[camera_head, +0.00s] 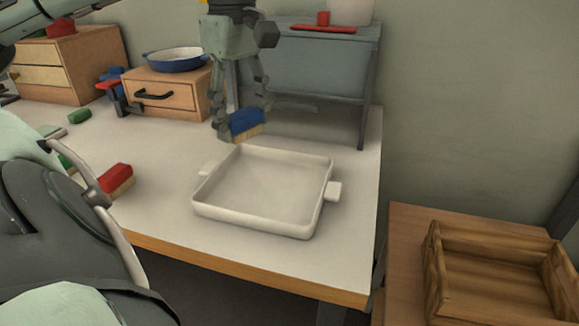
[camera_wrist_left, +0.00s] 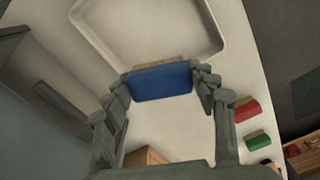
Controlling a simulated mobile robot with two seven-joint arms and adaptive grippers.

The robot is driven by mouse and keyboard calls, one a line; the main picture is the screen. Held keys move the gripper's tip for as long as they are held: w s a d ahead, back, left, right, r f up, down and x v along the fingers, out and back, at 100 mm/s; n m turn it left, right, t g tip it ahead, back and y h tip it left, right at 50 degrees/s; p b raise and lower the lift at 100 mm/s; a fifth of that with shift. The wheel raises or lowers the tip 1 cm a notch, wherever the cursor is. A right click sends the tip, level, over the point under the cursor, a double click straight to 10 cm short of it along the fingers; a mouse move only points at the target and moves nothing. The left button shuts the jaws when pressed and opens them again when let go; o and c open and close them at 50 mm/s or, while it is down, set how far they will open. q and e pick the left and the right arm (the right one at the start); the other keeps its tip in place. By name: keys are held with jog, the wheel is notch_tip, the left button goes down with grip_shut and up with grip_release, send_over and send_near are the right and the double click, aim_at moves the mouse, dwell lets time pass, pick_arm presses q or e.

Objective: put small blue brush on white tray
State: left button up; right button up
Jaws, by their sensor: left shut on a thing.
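The small blue brush (camera_head: 247,121) has a blue back and tan bristles facing down. My left gripper (camera_head: 238,126) comes down from the top of the head view, shut on the brush. It holds it near the back rim of the white tray (camera_head: 203,208). The left wrist view shows the blue brush (camera_wrist_left: 160,82) between the two fingertips of the left gripper (camera_wrist_left: 162,86), with the white tray (camera_wrist_left: 215,38) just beyond. The tray looks empty, with a handle at each side. My right gripper is not in view.
A red brush (camera_head: 116,181) and a green one (camera_head: 79,116) lie on the table's left part. A drawer box (camera_head: 180,98) carries a blue pan (camera_head: 177,60). A grey shelf (camera_head: 310,55) stands behind the tray. A wooden crate (camera_head: 490,236) is at lower right.

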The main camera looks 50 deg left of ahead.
aim_at(296, 194)
pick_arm(q)
jog(key=w+d+f, duration=0.1)
jog(key=d, duration=0.1)
jog(key=w+d+f, duration=0.1)
jog(key=d+f, duration=0.1)
jog(key=d, duration=0.1)
jog(key=w+d+f, duration=0.1)
jog(key=d+f, duration=0.1)
jog(key=d, duration=0.1)
jog(key=shift+w+d+f+p, duration=0.15)
jog(key=shift+w+f+p, duration=0.05)
jog(key=shift+w+p, duration=0.1)
notch_tip(296, 194, down, 4)
jog(key=shift+d+r, duration=0.1)
jog(key=shift+r, duration=0.15)
jog(key=shift+f, duration=0.25)
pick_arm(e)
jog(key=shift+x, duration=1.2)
pick_arm(q)
jog(key=shift+f, duration=0.1)
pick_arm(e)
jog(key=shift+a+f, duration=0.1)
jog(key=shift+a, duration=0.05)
